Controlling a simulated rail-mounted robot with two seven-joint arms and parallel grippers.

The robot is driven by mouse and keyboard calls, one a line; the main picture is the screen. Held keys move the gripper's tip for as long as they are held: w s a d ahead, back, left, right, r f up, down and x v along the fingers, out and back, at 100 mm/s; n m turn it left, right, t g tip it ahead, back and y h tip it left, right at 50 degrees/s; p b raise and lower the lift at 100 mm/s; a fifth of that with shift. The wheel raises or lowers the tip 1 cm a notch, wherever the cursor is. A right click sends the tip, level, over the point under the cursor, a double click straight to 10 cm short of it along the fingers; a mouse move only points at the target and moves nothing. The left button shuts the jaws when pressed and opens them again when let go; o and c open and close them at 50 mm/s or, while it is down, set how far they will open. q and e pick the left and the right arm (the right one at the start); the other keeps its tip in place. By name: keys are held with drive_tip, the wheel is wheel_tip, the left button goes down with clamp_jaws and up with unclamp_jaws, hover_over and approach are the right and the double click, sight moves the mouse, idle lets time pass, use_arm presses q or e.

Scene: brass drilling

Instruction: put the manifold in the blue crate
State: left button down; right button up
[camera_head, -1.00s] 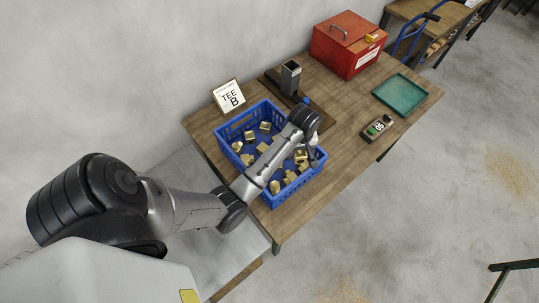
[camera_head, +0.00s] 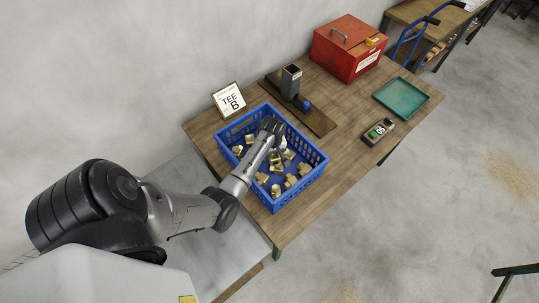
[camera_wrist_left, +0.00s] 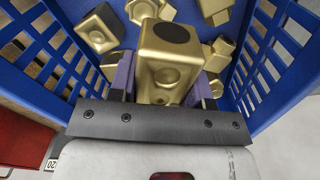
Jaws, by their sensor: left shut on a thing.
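The blue crate (camera_head: 306,179) stands on the wooden table and holds several brass fittings. My left gripper (camera_head: 284,150) is down inside the crate in the head view, largely hidden by its own arm. In the left wrist view, the left gripper (camera_wrist_left: 163,84) is shut on a brass block (camera_wrist_left: 170,60), with a finger on either side of it. The block has a dark round face and a round recess, and I take it to be the manifold. More brass fittings (camera_wrist_left: 98,30) lie around it on the crate floor. My right gripper is not in view.
A sign reading TEE B (camera_head: 230,100) stands behind the crate. A dark fixture (camera_head: 291,80) on a board, a red box (camera_head: 346,47), a green tray (camera_head: 402,97) and a button box (camera_head: 378,131) share the table. The table's front right is clear.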

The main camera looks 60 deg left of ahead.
use_arm(q)
drive_tip(key=shift+w+a+f, duration=0.1)
drive_tip(key=shift+a+f, duration=0.25)
drive_tip(key=shift+a, duration=0.3)
drive_tip(key=shift+w+a+f, duration=0.1)
drive_tip(key=shift+a+f, duration=0.2)
drive_tip(key=shift+a, duration=0.35)
drive_tip(key=shift+f, duration=2)
drive_tip(key=shift+f+b, duration=0.25)
drive_tip(key=shift+b, duration=0.05)
drive_tip(key=c, duration=0.6)
unclamp_jaws()
drive_tip(key=shift+s, duration=0.1)
drive_tip(key=shift+o, duration=0.2)
